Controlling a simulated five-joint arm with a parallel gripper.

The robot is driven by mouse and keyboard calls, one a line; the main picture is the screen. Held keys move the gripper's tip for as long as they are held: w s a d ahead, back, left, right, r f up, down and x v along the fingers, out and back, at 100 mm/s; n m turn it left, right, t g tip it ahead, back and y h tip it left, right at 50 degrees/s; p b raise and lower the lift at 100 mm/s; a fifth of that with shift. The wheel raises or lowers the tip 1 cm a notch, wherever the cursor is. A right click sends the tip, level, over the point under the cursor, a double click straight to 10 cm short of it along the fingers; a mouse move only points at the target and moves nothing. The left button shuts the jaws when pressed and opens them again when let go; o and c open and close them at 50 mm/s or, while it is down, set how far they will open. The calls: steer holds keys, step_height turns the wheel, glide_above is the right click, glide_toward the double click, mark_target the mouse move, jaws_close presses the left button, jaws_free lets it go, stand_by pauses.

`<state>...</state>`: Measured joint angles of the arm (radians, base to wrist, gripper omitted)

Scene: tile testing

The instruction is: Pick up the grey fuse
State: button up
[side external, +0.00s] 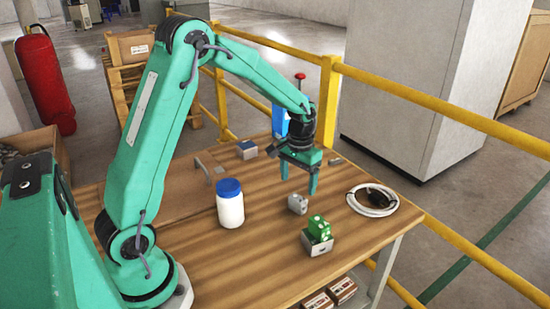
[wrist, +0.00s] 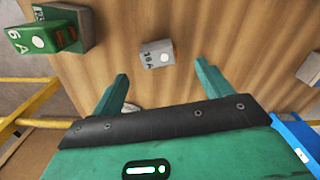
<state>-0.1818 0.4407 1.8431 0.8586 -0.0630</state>
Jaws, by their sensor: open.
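The grey fuse (side external: 298,204) lies on the wooden table. In the wrist view the grey fuse (wrist: 157,53) shows printed marks and a white dot, and sits just beyond the gap between the fingertips. My gripper (side external: 299,183) is open and empty, its fingers pointing down above the table near the fuse. In the wrist view my gripper (wrist: 161,70) has its two fingers spread wide, with the fuse ahead of them and no contact visible.
A green fuse (side external: 318,227) sits in a grey holder (side external: 316,245) nearby. A coiled white cable (side external: 362,208) lies to the right. A white bottle with a blue lid (side external: 230,203) stands to the left. Yellow railings (side external: 420,97) border the table.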

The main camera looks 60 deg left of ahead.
mark_target(297, 197)
steer(key=shift+f, duration=1.05)
steer(key=shift+f, duration=0.1)
steer(key=shift+f, duration=2.5)
steer(key=shift+c, duration=0.5)
steer(key=c, duration=1)
